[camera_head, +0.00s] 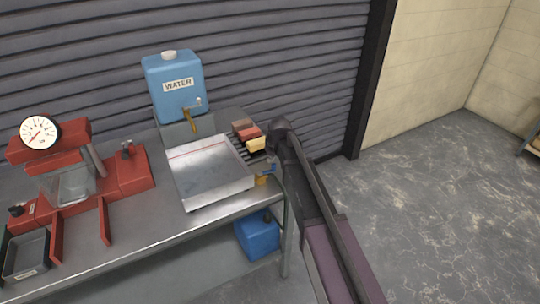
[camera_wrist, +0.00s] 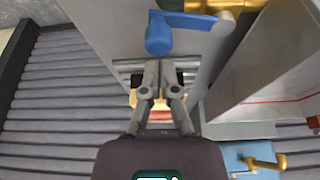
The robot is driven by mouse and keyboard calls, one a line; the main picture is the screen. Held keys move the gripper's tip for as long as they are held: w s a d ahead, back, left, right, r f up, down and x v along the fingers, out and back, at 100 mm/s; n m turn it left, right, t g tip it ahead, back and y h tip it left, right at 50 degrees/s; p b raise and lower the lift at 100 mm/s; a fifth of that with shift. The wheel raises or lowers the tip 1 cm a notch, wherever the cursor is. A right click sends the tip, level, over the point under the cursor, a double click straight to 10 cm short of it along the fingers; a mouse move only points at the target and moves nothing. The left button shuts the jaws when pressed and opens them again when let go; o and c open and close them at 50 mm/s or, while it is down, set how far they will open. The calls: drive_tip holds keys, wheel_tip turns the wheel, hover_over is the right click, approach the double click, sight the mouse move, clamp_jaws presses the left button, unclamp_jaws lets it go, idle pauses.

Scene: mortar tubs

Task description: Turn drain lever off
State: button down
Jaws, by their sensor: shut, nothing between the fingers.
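The blue drain lever (camera_head: 270,168) sits on a brass valve (camera_head: 262,180) at the right end of the bench, beside the metal tray. In the wrist view the lever (camera_wrist: 190,20) lies across the top, roughly in line with the brass body (camera_wrist: 222,6), and its blue end bends toward my fingers. My gripper (camera_wrist: 160,66) is shut and empty, its fingertips close to the lever's bent end. I cannot tell whether they touch it. In the head view my dark wrist hides most of the fingers.
A blue water tank (camera_head: 172,85) with a brass tap (camera_head: 189,121) stands at the back. Coloured blocks (camera_head: 256,144) lie on a grate beside the metal tray (camera_head: 208,170). A red press (camera_head: 80,180) is at left. A blue container (camera_head: 257,236) stands below the bench.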

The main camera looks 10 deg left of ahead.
drive_tip(key=shift+s+d, duration=0.2)
drive_tip(key=shift+s, duration=0.05)
drive_tip(key=shift+d+f, duration=0.1)
drive_tip(key=shift+d, duration=0.2)
drive_tip(key=shift+a, duration=0.15)
